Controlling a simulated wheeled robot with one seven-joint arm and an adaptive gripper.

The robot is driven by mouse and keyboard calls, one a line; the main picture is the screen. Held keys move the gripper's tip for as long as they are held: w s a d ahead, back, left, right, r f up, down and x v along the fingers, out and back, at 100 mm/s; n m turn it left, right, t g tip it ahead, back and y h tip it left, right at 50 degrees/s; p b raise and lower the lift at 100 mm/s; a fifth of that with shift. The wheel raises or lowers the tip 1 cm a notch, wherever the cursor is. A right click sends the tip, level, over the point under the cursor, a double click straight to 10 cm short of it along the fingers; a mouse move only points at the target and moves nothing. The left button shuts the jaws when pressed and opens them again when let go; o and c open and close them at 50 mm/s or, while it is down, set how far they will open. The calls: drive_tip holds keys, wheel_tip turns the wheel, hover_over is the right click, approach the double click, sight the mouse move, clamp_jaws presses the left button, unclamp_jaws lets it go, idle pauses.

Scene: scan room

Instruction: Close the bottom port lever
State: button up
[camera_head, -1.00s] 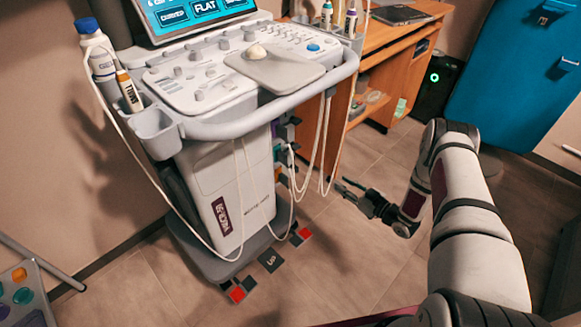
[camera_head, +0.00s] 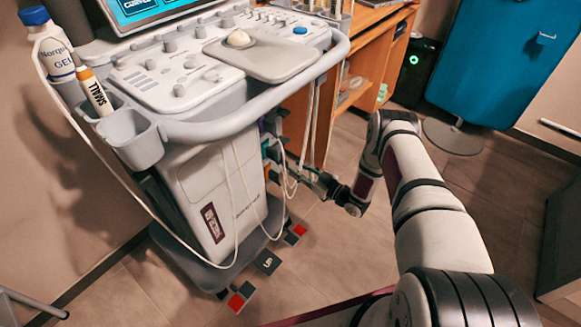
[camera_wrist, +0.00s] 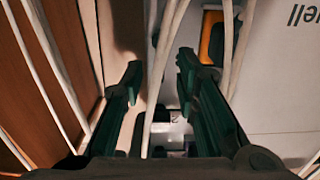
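The ultrasound machine (camera_head: 205,185) stands at the left of centre in the head view. Its port side, with small coloured ports (camera_head: 267,148) and hanging white cables, faces right and is partly hidden. My gripper (camera_head: 303,172) is at the cables beside these ports. In the wrist view my gripper (camera_wrist: 160,82) is open, its two dark fingers apart with nothing clearly held. White cables pass in front of and between the fingers. An orange port part (camera_wrist: 211,40) shows beyond the right finger, and a pale fitting (camera_wrist: 172,132) shows low between the fingers. I cannot tell which part is the bottom lever.
A wooden desk (camera_head: 376,50) stands behind the machine. A gel bottle (camera_head: 52,50) and a SMALL tube (camera_head: 95,92) sit in holders at its left.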

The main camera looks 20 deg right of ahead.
drive_tip(key=shift+b+x, duration=0.4)
drive_tip(key=shift+x, duration=1.5)
drive_tip(key=shift+c, duration=0.5)
clamp_jaws()
